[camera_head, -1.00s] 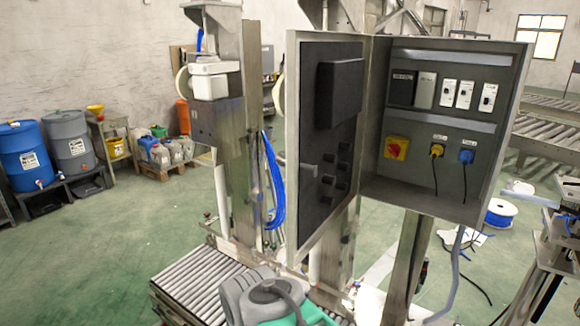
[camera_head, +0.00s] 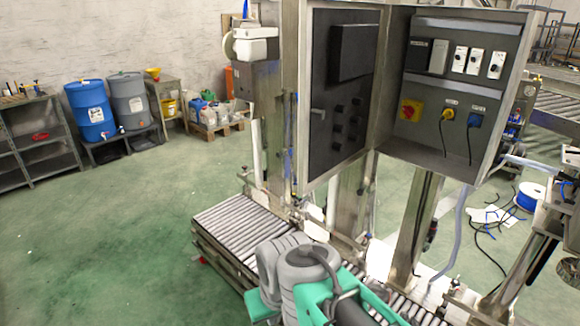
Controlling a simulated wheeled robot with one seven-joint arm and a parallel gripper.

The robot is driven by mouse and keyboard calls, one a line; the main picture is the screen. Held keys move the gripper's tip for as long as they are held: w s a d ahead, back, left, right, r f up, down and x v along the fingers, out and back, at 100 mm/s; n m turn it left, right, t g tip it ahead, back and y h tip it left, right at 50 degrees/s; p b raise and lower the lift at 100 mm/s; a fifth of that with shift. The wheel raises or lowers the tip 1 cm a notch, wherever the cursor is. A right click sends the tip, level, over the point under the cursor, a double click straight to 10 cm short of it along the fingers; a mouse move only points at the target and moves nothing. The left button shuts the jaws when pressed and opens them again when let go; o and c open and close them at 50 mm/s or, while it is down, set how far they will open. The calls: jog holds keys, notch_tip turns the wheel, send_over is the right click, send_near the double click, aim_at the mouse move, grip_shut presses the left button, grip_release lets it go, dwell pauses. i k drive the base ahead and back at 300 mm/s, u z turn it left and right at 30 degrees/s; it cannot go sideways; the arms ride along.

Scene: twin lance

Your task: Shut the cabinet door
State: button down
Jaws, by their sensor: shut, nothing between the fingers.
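The grey metal cabinet (camera_head: 397,143) is at the upper middle right, mounted on steel posts. Its door (camera_head: 317,80) is hinged at the cabinet's left side and stands wide open, swung to the left. The door's dark inner face shows, with a raised box and several small blocks; a small handle (camera_head: 318,113) sticks out near its free left edge. Inside the cabinet are a row of breakers, a red and yellow switch (camera_head: 410,109) and two plugs with cables. My grey and green arm shows at the bottom middle, below the door and apart from it. My gripper is out of the picture.
A roller conveyor (camera_head: 240,225) runs beneath the cabinet and behind my arm. Blue (camera_head: 90,110) and grey (camera_head: 130,98) barrels and shelves stand at the far left. A metal stand (camera_head: 540,240) is at the right. The green floor at left is open.

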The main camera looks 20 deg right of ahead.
aim_at(342, 42)
jog(key=u, duration=0.5)
jog(key=i, duration=0.8)
jog(key=u, duration=0.3)
